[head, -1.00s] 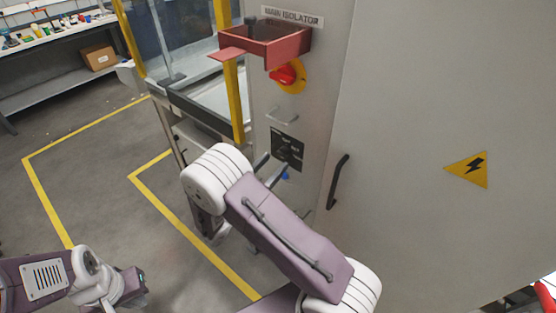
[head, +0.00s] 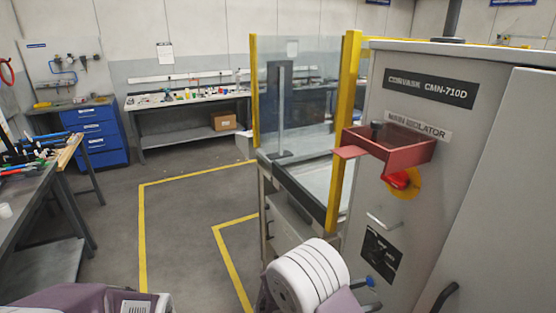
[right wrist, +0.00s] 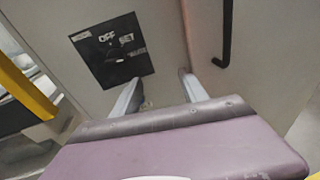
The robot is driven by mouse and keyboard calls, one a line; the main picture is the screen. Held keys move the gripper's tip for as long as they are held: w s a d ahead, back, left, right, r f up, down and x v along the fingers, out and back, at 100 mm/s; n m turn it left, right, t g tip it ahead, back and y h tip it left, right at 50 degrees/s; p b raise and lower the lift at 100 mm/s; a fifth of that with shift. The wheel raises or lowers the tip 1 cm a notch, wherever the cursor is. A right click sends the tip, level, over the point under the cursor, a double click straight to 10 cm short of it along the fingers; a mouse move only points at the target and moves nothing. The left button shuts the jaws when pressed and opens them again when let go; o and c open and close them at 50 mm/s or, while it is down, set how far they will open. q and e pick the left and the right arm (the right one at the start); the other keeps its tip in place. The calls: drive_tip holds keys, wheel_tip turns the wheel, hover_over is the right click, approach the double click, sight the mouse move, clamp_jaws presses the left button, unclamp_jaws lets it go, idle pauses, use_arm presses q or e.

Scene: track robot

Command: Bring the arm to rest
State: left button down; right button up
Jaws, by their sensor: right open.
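My right arm, white and mauve, shows at the bottom of the head view in front of the grey cabinet (head: 440,150). Its gripper is mostly hidden behind the wrist there. In the right wrist view, my right gripper (right wrist: 160,95) has two pale fingers spread apart, with nothing held between them. They point toward the cabinet face, just below the black OFF/SET plate (right wrist: 112,50); the plate also shows in the head view (head: 381,252). Whether the fingertips touch the cabinet cannot be told. Part of my left arm shows at the bottom left; its gripper is out of view.
The cabinet carries a red open box (head: 405,152), a red rotary switch (head: 400,181) on yellow, a handle (head: 383,221) and a blue knob (head: 369,282). A yellow post (head: 345,130) stands left of it. Open floor (head: 185,220) lies left, with workbenches beyond.

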drive_tip(key=s+d+f+m+g+y, duration=0.1)
drive_tip(key=s+f+m+g+y, duration=0.25)
drive_tip(key=s+m, duration=0.2)
drive_tip(key=s+f+m+g+y, duration=0.25)
drive_tip(key=s+m+y, duration=0.2)
drive_tip(key=s, duration=0.25)
drive_tip(key=w+a+m+t+y, duration=0.2)
drive_tip(key=a+m+t+y, duration=0.1)
drive_tip(key=a+m+y, duration=0.4)
drive_tip(key=m+y, duration=0.1)
drive_tip(key=m, duration=0.2)
drive_tip(key=shift+w+a+m+t, duration=0.3)
drive_tip(key=shift+a, duration=0.05)
